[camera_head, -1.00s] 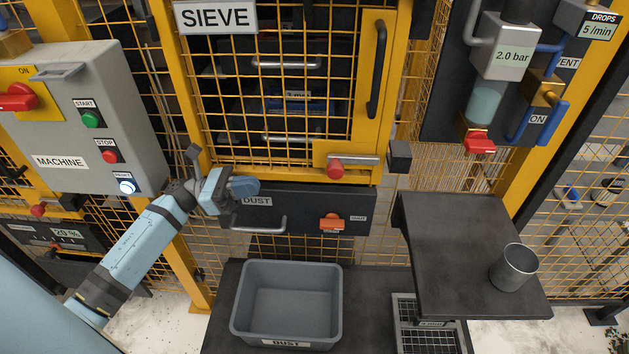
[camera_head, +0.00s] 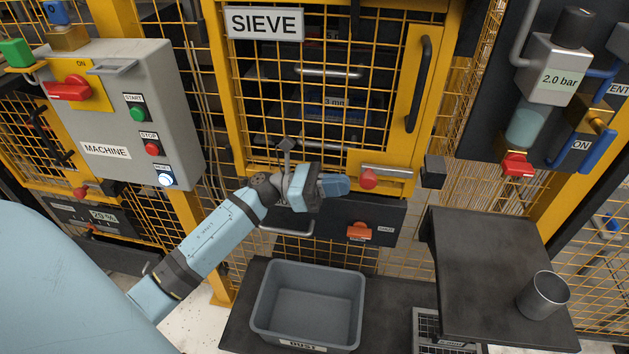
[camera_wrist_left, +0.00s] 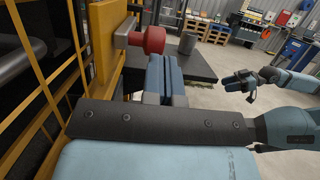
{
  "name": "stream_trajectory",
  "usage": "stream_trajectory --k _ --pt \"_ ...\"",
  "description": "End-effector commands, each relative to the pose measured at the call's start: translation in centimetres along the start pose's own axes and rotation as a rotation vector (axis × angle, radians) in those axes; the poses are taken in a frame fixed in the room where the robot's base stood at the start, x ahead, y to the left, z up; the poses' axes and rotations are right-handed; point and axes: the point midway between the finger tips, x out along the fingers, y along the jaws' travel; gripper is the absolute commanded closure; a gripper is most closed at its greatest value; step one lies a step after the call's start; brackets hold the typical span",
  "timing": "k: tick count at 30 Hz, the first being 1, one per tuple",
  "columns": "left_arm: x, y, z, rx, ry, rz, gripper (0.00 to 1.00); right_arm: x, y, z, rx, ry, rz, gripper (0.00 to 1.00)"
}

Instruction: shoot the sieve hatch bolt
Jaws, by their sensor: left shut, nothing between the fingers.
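The sieve hatch (camera_head: 325,100) is a yellow-framed mesh door under the SIEVE sign, and it looks closed. Its bolt (camera_head: 392,171) is a silver bar with a red knob (camera_head: 368,179) at its left end, low on the door. A dark block (camera_head: 433,172) sits right of the bar, with a gap showing between them. My left gripper (camera_head: 342,185) is shut and empty, just left of the knob. In the left wrist view the blue fingers (camera_wrist_left: 165,78) are close to the red knob (camera_wrist_left: 152,40); I cannot tell whether they touch. My right gripper (camera_wrist_left: 237,82) hangs away from the hatch.
Below the hatch are a dust drawer with an orange latch (camera_head: 359,231) and a grey bin (camera_head: 262,310). A dark shelf (camera_head: 480,260) with a metal cup (camera_head: 545,294) stands right. The machine box (camera_head: 105,125) is left. A black door handle (camera_head: 420,85) rises above the bolt.

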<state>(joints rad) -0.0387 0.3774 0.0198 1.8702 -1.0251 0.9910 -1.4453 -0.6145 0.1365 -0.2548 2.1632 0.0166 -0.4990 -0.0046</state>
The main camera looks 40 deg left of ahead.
Motion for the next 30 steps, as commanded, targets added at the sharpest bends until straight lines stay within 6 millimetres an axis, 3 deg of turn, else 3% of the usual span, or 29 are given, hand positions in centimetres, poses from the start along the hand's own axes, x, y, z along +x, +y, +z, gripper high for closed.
stream_trajectory --k 6,17,23,30 --pt "1.6 0.0 0.0 -0.001 -0.001 0.001 1.0 0.0 0.0 0.0 -0.001 -0.003 0.002 0.57" --pt "1.8 0.0 -0.1 -0.001 0.0 0.0 1.0 0.1 0.0 0.2 0.0 -0.005 0.002 0.57" --pt "4.7 0.0 -1.2 0.001 -0.002 -0.003 1.0 0.7 0.0 1.2 0.008 0.002 -0.004 0.57" --pt "6.7 0.0 -1.4 0.0 -0.001 0.0 1.0 0.3 -0.2 -0.1 0.012 0.03 -0.011 0.57"
